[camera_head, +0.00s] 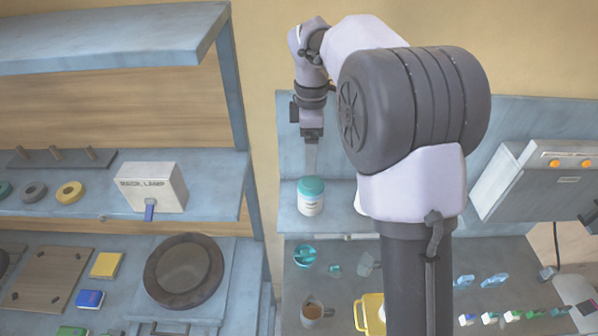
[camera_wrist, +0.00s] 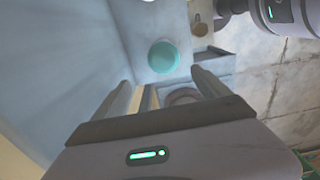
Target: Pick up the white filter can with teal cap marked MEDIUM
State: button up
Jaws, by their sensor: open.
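The white can with a teal cap (camera_head: 311,196) stands upright on the blue shelf at the back, left of my arm. Its label is too small to read. In the wrist view its round teal cap (camera_wrist: 163,57) shows from above, beyond the fingertips. My gripper (camera_head: 311,160) points down above the can, apart from it. In the wrist view my gripper (camera_wrist: 165,85) has its two fingers spread, with nothing between them. Another white object on the shelf is mostly hidden behind my arm.
A box marked RACK LAMP (camera_head: 151,187) stands on the left shelf. Below the can, the bench holds a teal round item (camera_head: 304,255), a brown mug (camera_head: 312,311) and a yellow container (camera_head: 370,313). A grey machine with orange buttons (camera_head: 535,180) stands at right.

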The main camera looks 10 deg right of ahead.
aim_at(310, 180)
notch_tip(310, 180, down, 10)
jog(key=shift+s+d+r+b, duration=0.1)
jog(key=shift+d+b, duration=0.05)
jog(key=shift+b, duration=0.2)
jog(key=f, duration=0.2)
jog(key=s+f, duration=0.1)
jog(key=f, duration=0.1)
jog(key=shift+d+f, duration=0.15)
jog(key=shift+w+f, duration=0.2)
jog(key=shift+f, duration=0.15)
jog(key=shift+s+r, duration=0.1)
jog(key=shift+s, duration=0.05)
jog(key=c, duration=1.7)
